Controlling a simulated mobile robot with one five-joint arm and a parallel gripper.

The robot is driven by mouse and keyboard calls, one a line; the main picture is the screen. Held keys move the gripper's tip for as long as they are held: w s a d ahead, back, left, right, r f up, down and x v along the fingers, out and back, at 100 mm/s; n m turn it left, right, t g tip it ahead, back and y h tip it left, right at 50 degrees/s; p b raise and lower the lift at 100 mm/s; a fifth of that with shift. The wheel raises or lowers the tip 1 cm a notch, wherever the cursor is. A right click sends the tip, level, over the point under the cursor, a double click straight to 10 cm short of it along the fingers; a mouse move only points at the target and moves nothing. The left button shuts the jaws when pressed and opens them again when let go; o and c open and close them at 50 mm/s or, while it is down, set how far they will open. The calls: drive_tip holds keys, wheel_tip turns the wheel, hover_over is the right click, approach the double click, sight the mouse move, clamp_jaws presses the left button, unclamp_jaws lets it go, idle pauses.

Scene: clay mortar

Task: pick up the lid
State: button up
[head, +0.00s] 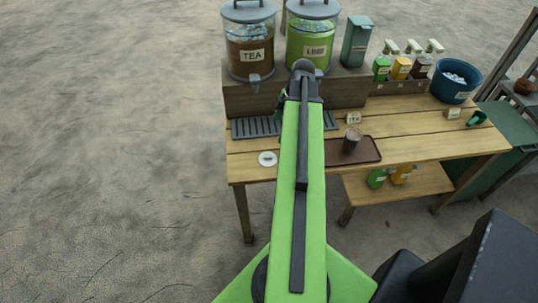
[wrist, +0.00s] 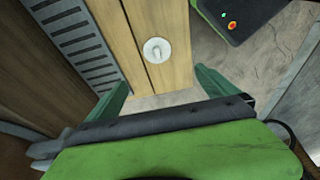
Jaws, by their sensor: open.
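The lid (head: 267,159) is a small white disc with a small raised part at its middle. It lies flat on the wooden table (head: 250,172) near the front left edge, left of my arm. In the wrist view the lid (wrist: 157,50) lies on the planks beyond my gripper (wrist: 162,80), roughly centred between its two green fingers. The fingers are spread apart with nothing between them, and they do not touch the lid. In the head view my gripper cannot be made out behind my arm.
A grey slotted drip tray (head: 255,127) lies behind the lid. A brown tray (head: 369,151) with a dark cup (head: 352,140) is to the right. Tea (head: 250,50) and green drink (head: 312,45) dispensers stand at the back. A blue tub (head: 455,80) is at the far right.

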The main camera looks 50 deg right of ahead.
drive_tip(key=b, duration=1.1)
hover_over(268, 155)
drive_tip(key=s+d, duration=0.1)
drive_tip(key=s, duration=0.1)
wheel_tip(268, 155, down, 11)
drive_tip(key=shift+w+d+f, duration=0.1)
drive_tip(key=shift+w+f, duration=0.05)
drive_tip(key=shift+f, duration=0.05)
drive_tip(key=shift+w+f+b, duration=0.1)
drive_tip(key=shift+f+b, duration=0.25)
drive_tip(key=shift+b, duration=0.25)
drive_tip(key=shift+r, duration=0.1)
drive_tip(key=b+x, duration=0.5)
drive_tip(key=shift+w+f, duration=0.15)
drive_tip(key=shift+f, duration=0.15)
drive_tip(key=shift+r, duration=0.2)
drive_tip(key=shift+c, duration=0.3)
drive_tip(key=c, duration=1.4)
